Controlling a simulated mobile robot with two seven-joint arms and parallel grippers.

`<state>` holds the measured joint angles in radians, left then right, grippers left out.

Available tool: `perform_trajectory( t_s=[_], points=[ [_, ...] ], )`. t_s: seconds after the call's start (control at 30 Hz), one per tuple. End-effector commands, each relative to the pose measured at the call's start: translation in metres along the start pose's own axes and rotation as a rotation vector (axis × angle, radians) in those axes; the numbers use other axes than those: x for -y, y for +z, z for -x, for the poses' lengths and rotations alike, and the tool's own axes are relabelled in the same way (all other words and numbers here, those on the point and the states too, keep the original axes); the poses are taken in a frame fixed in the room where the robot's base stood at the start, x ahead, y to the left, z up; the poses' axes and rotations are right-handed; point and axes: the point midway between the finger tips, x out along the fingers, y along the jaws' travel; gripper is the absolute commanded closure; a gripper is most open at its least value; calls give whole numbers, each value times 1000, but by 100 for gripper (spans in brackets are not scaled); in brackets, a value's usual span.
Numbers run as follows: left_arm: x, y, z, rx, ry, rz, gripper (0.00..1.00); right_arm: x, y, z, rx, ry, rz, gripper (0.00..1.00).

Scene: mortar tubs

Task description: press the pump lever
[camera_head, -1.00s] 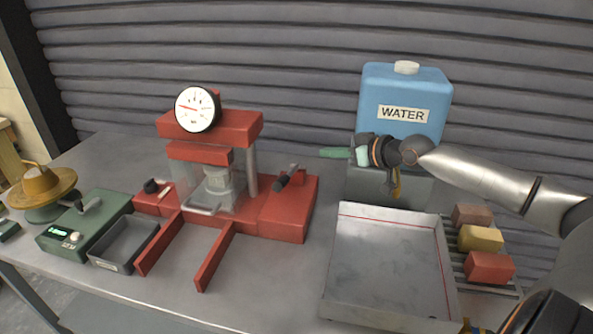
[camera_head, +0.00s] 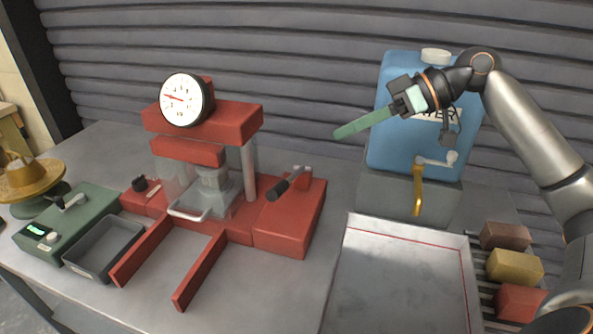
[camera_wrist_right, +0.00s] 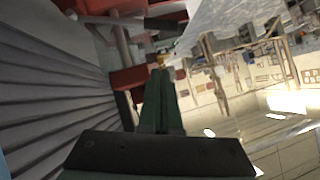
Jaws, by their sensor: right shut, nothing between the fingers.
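The red press (camera_head: 205,122) with a round dial gauge (camera_head: 185,100) stands left of centre in the head view. Its pump lever, with a black grip (camera_head: 277,191), sits on the red box at the press's right side, sloping up to the right. My right gripper (camera_head: 338,134) is shut and empty. Its long green fingers point left, above and to the right of the lever, clear of it. In the right wrist view the shut green fingers (camera_wrist_right: 160,72) point toward red press parts (camera_wrist_right: 128,78). My left gripper is not in view.
A blue water tank (camera_head: 388,145) with a tap (camera_head: 418,190) stands behind my right gripper. A metal tray (camera_head: 375,275) and several coloured blocks are at the right. A green scale (camera_head: 42,236) and a grey tub (camera_head: 103,265) are at the left.

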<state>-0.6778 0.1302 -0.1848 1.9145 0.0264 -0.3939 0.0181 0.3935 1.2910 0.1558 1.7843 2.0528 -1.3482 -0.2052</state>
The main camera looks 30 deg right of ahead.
Motion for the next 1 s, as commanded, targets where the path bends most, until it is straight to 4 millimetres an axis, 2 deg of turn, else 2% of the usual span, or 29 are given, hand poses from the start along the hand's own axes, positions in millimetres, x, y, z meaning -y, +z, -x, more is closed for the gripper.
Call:
perform_trajectory(
  t_s=[0.33, 0.47, 0.67, 0.93, 0.97, 1.0],
  points=[
    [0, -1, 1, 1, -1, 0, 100, 0, 0, -2, 0, 1, -1, 100],
    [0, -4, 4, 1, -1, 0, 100, 0, -1, -11, 0, -1, -1, 100],
    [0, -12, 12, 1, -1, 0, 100, 2, -3, -44, -2, -3, -1, 100],
    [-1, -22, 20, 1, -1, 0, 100, 2, -3, -99, -2, -3, 0, 100],
    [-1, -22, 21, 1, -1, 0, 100, 2, -1, -104, -1, -3, 0, 100],
    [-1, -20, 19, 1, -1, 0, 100, 0, 9, -109, 4, 0, -3, 100]
  ],
)
